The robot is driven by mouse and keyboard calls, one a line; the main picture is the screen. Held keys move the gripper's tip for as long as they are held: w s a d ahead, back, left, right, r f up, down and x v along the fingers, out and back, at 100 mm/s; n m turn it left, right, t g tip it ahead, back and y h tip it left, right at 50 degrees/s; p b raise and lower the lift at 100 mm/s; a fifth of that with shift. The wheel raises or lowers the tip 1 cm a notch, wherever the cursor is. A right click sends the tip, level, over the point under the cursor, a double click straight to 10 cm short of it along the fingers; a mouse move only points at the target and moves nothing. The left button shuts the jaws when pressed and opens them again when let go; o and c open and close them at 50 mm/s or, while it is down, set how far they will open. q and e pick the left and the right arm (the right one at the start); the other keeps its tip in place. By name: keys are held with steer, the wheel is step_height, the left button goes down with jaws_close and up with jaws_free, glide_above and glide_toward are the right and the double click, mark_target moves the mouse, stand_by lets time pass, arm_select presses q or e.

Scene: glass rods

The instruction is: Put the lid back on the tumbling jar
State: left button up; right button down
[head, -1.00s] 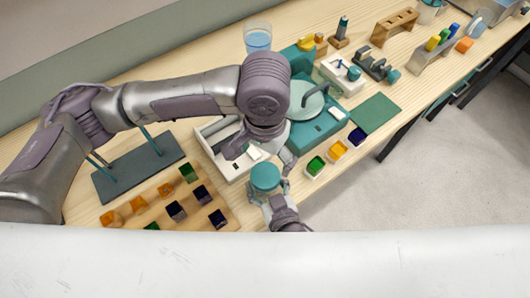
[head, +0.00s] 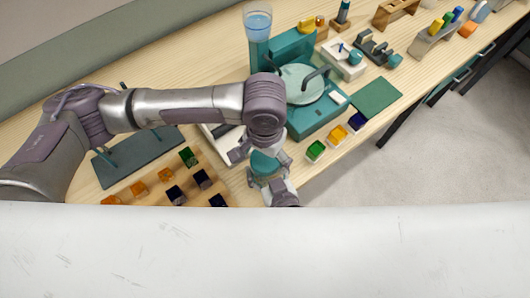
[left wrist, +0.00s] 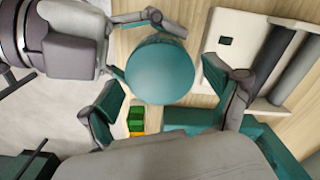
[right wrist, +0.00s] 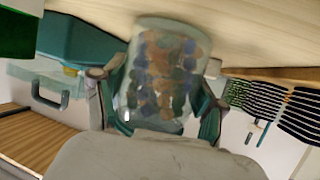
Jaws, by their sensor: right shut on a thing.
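The tumbling jar (right wrist: 165,80), clear and full of blue, brown and green pieces, is between the fingers of my right gripper (right wrist: 158,95), which is shut on it. A round teal lid (left wrist: 160,68) covers the jar's top; how firmly it sits I cannot tell. It also shows in the head view (head: 264,163). My left gripper (left wrist: 172,102) is open and empty, with its fingers wide apart, pointing down over the lid. In the head view my left gripper (head: 262,157) is just above the lid, and my right gripper (head: 270,183) is lower, near the table's front edge.
A white tray with dark rollers (left wrist: 285,62) stands beside the jar. A teal machine with a round plate (head: 310,85) is behind to the right. A wooden rack of cubes (head: 150,190) is at left.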

arm_select(q)
steer(key=c, duration=1)
steer(key=o, duration=1.4)
steer(key=shift+c, duration=0.2)
step_height(320, 180, up, 12)
arm_select(e)
jaws_free()
